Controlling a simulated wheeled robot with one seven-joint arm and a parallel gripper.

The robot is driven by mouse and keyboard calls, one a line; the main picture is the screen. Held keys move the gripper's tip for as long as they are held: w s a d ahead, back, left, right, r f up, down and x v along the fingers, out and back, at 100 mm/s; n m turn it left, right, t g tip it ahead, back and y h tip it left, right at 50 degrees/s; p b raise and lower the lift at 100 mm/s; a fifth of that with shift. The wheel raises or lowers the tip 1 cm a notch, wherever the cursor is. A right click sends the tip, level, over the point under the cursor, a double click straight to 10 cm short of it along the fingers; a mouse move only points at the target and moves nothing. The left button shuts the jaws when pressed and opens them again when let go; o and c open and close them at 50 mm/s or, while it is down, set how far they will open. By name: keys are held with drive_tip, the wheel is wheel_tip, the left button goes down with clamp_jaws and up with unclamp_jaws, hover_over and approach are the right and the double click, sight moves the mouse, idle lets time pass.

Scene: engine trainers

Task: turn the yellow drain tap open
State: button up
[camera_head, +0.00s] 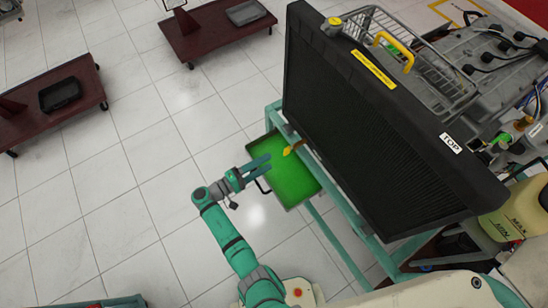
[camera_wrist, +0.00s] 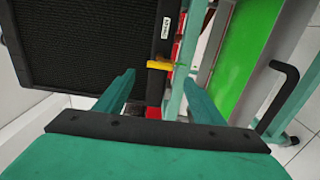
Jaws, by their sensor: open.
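The yellow drain tap (camera_head: 290,150) sticks out near the lower left edge of the black radiator (camera_head: 375,130). In the wrist view the tap (camera_wrist: 160,65) lies across, just beyond and between my fingertips. My gripper (camera_head: 269,163) is open and empty, left of the tap, with its fingers pointing towards it. In the wrist view both fingers of my gripper (camera_wrist: 160,82) show apart, with a visible gap short of the tap. The radiator (camera_wrist: 95,45) fills the upper left of that view.
A green drain tray (camera_head: 290,185) sits below the tap and my gripper; it also shows in the wrist view (camera_wrist: 243,60), near a black handle (camera_wrist: 280,95). A teal stand frame (camera_head: 335,240) carries the radiator. The tiled floor at left is clear up to dark red carts (camera_head: 215,30).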

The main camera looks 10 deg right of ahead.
drive_tip(key=shift+v, duration=1.2)
drive_tip(key=shift+d, duration=0.1)
